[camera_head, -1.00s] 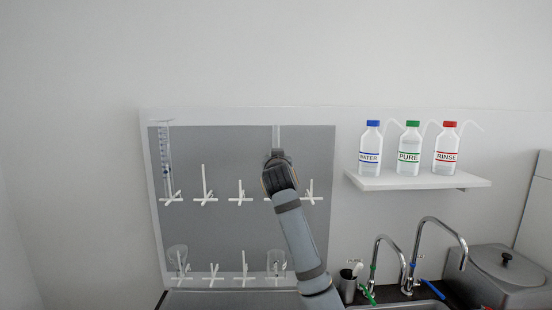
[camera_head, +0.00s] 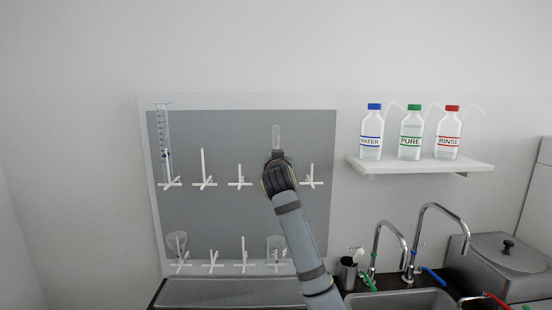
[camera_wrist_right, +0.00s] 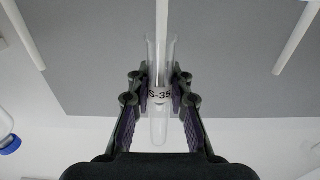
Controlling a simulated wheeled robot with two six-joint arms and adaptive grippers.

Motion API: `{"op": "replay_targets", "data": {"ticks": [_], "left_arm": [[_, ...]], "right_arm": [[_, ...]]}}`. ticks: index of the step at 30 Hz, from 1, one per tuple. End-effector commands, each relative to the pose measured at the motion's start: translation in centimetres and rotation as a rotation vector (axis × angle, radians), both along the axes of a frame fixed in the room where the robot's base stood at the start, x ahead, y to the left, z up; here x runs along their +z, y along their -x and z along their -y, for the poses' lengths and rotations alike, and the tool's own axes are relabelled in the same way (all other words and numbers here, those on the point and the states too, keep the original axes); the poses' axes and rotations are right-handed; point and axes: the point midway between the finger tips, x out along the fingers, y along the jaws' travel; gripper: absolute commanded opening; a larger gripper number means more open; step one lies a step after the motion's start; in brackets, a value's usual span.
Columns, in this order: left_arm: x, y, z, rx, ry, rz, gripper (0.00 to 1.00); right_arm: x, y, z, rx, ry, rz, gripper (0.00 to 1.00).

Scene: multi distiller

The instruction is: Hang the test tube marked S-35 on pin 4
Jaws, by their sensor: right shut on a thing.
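The clear test tube marked S-35 (camera_wrist_right: 161,120) is between the fingers of my right gripper (camera_wrist_right: 160,98), which is shut on it; the label faces the wrist camera. In the head view, the tube's rounded end (camera_head: 276,137) points up above my right gripper (camera_head: 277,162), in front of the grey pegboard (camera_head: 225,215). In the wrist view, a white pin (camera_wrist_right: 162,14) lines up with the tube's open end and overlaps it; it appears to be inside. In the head view, my gripper hides the upper-row pin behind it. My left gripper is not in view.
Upper-row pins stand at left (camera_head: 203,168), (camera_head: 240,175) and right (camera_head: 312,176) of my gripper. A graduated cylinder (camera_head: 163,140) hangs far left. Beakers (camera_head: 177,244), (camera_head: 276,246) hang on the lower row. A bottle shelf (camera_head: 420,165) and taps (camera_head: 410,245) are at right.

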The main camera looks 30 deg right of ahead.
Motion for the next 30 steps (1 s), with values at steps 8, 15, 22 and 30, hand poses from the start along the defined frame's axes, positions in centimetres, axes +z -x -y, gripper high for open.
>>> {"op": "replay_targets", "data": {"ticks": [8,15,22,30], "left_arm": [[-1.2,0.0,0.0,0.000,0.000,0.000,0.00],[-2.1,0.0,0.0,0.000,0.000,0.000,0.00],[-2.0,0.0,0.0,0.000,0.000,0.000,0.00],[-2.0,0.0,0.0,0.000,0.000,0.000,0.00]], "right_arm": [[-1.6,0.0,0.0,0.000,0.001,0.001,0.00],[-2.7,0.0,0.0,0.000,0.000,0.000,0.00],[-2.7,0.0,0.0,0.000,0.001,0.001,0.00],[-2.7,0.0,0.0,0.000,0.000,0.000,0.46]]}}
